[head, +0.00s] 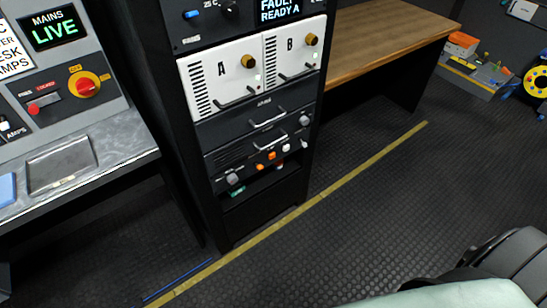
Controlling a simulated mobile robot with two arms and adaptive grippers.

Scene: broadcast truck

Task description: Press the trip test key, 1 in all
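I cannot make out any label naming the trip test key. The grey mains panel (62,70) at the upper left has a lit green "MAINS LIVE" display (54,28). Small switches (8,126) sit at the panel's left edge, partly cut off. Neither of my grippers is in view.
The black equipment rack (240,215) holds white modules A (220,80) and B (292,50). A metal ledge (110,145) with a shallow tray (62,164) lies below the mains panel. A wooden desk (385,35) stands right. The dark floor (350,235) with a yellow line (340,184) is mostly clear.

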